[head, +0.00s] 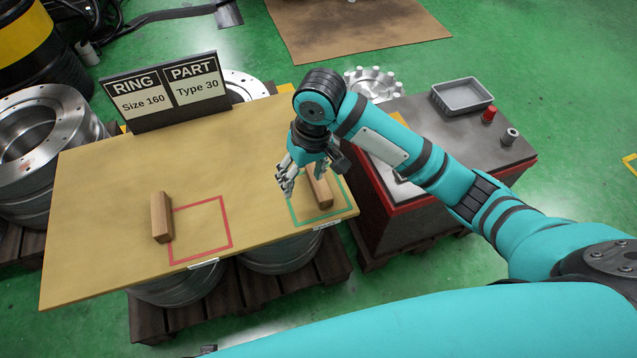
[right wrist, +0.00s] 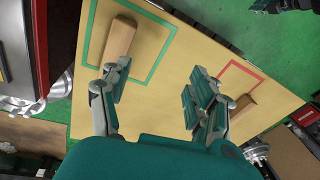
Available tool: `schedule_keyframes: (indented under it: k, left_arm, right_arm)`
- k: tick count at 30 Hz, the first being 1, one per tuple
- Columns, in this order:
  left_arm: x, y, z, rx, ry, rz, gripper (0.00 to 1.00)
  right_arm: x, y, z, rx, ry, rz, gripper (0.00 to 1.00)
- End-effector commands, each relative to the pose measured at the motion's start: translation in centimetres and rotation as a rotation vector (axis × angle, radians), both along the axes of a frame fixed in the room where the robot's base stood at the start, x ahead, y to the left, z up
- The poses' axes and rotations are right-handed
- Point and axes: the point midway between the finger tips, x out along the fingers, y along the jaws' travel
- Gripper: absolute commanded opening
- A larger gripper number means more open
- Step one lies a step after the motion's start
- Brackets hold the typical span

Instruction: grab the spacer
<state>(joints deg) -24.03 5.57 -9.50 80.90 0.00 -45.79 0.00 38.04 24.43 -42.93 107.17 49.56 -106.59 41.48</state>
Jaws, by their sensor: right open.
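One wooden block (head: 319,188) lies inside the green square on the tan board. Another wooden block (head: 161,217) lies at the left edge of the red square. The frames do not tell which block is the spacer. My right gripper (head: 303,180) is open and empty above the green square, beside its block. In the right wrist view the green-square block (right wrist: 119,40) is ahead of the left finger of the right gripper (right wrist: 158,82), not between the fingers. The red-square block (right wrist: 241,108) is beyond the right finger, partly hidden.
The board (head: 110,180) rests on metal rings over a pallet. A sign (head: 163,90) stands at its back edge. Right of it is a red-edged cabinet (head: 475,140) with a grey tray (head: 462,96) and small cylinders. The board's middle is clear.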

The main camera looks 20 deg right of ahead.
Motion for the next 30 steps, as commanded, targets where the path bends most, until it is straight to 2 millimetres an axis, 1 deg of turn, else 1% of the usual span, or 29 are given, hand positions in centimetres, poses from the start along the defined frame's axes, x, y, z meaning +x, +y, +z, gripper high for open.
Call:
schedule_keyframes:
  k: [1,3,6,9,11,14,17,24,27,30]
  left_arm:
    - [0.0,0.0,0.0,0.000,0.000,0.000,0.40]
    - [0.0,0.0,0.0,0.000,0.000,0.000,0.40]
    - [0.0,0.0,0.0,0.000,0.000,0.000,0.40]
    - [0.0,0.0,0.0,0.000,-0.001,0.000,0.40]
    - [0.2,0.0,0.1,0.000,-0.002,0.000,0.40]
    - [0.8,-0.1,0.7,-0.001,-0.009,0.001,0.40]
    - [1.7,-0.3,2.0,-0.002,-0.019,0.003,0.40]
    - [3.7,-0.5,6.1,-0.005,-0.044,0.008,0.40]
    - [4.1,-0.5,7.7,-0.006,-0.051,0.009,0.40]
    - [4.3,-0.6,8.8,-0.006,-0.055,0.010,0.40]
  right_arm:
    - [1.5,-1.1,1.6,-0.038,0.007,-0.033,0.62]
    - [2.7,-2.3,3.2,-0.078,0.031,-0.081,0.62]
    - [3.8,-3.6,5.1,-0.117,0.053,-0.140,0.62]
    - [4.3,-4.4,6.2,-0.138,0.067,-0.178,0.62]
    - [4.5,-4.7,6.2,-0.145,0.073,-0.191,0.62]
    - [4.5,-4.8,5.1,-0.149,0.078,-0.196,0.62]
    - [4.4,-4.8,2.9,-0.149,0.080,-0.196,0.62]
    - [4.5,-4.8,-2.3,-0.148,0.077,-0.195,0.62]
    - [4.5,-4.8,-4.0,-0.147,0.075,-0.195,0.62]
    - [4.5,-4.8,-5.1,-0.146,0.075,-0.194,0.62]
